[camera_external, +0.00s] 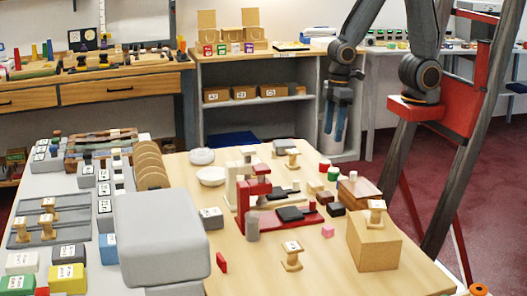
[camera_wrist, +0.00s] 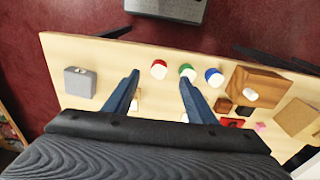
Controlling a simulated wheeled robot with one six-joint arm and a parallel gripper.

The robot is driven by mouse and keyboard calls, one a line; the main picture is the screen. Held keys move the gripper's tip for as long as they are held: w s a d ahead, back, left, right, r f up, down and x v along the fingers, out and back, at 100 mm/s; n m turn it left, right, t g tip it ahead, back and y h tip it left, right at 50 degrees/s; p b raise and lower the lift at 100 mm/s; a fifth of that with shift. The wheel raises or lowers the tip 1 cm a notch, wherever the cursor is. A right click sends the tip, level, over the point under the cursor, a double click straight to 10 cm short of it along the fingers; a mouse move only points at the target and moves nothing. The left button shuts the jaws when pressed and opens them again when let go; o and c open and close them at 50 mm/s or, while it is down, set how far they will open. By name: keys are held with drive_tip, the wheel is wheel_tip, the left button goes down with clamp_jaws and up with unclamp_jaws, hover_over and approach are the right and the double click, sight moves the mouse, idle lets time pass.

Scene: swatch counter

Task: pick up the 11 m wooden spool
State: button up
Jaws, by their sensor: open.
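Several wooden spools with white label tops show in the external view; the labels are too small to read, so I cannot tell which is the 11 m one. One spool (camera_external: 292,256) stands on the table front. Another spool (camera_external: 376,212) stands on a cardboard-coloured box (camera_external: 374,243). A third spool (camera_external: 293,158) stands toward the back of the table. My gripper (camera_external: 334,138) hangs above the table's far side, open and empty, its fingers pointing down. In the wrist view my gripper (camera_wrist: 160,82) has its fingers apart, with pale pieces partly hidden beside them.
A red press-like device (camera_external: 262,195) stands mid-table. White bowls (camera_external: 211,176) stand back left. A grey rounded block (camera_external: 160,235) fills the front left. Bare tabletop (camera_external: 245,275) shows at the front.

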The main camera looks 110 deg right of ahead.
drive_tip(key=shift+o, duration=0.5)
drive_tip(key=n, duration=1.8)
hover_over(293, 151)
drive_tip(key=s, duration=0.1)
drive_tip(key=shift+s+a+f+g, duration=0.15)
drive_tip(key=shift+f+g, duration=0.25)
drive_tip(key=shift+f, duration=0.4)
drive_tip(key=shift+w+d+f+n, duration=0.2)
drive_tip(key=shift+w+n, duration=0.1)
drive_tip(key=shift+n, duration=0.1)
drive_tip(key=shift+w+a+f+p, duration=0.1)
drive_tip(key=shift+f+p, duration=0.3)
drive_tip(key=shift+f, duration=0.9)
drive_tip(key=shift+w+d+f+p, duration=0.15)
drive_tip(key=shift+f+p, duration=0.2)
drive_tip(key=shift+f, duration=0.9)
drive_tip(key=shift+w+a+f+p, duration=0.15)
drive_tip(key=shift+f+p, duration=0.25)
drive_tip(key=shift+f, duration=0.9)
drive_tip(key=shift+c, duration=0.5)
drive_tip(key=c, duration=1)
